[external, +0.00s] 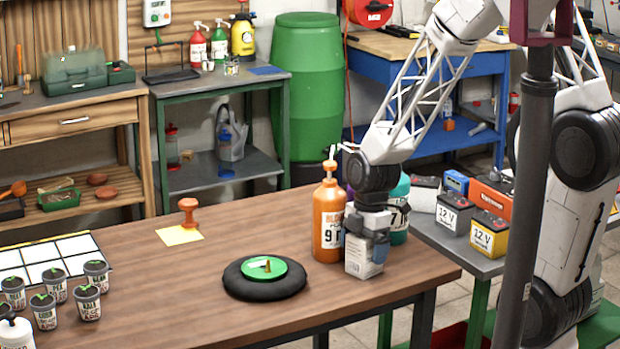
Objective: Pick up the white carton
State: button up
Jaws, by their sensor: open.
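The white carton (358,262) stands upright on the wooden table near its right end, in the external view. It has a printed label, and its top is hidden behind my gripper. My gripper (372,236) points down right over the carton, with its fingers at the carton's upper part. The jaws are open; whether they touch the carton I cannot tell.
An orange pump bottle (328,220) stands close left of the carton. A teal bottle (399,215) stands close behind right. A black round pad with a green disc (264,270) lies to the left. Several small pots (87,300) stand far left. The table middle (180,290) is clear.

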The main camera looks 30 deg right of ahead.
jog(key=shift+c, duration=0.3)
jog(key=c, duration=1.2)
jog(key=shift+r, duration=0.25)
jog(key=shift+r, duration=0.9)
jog(key=shift+s+d+r, duration=0.1)
jog(key=shift+s+r, duration=0.25)
jog(key=shift+r, duration=0.4)
jog(key=s+d+r, duration=0.1)
jog(key=s+d, duration=0.2)
jog(key=s, duration=1.2)
jog(key=shift+d+r, duration=0.15)
jog(key=shift+w, duration=0.1)
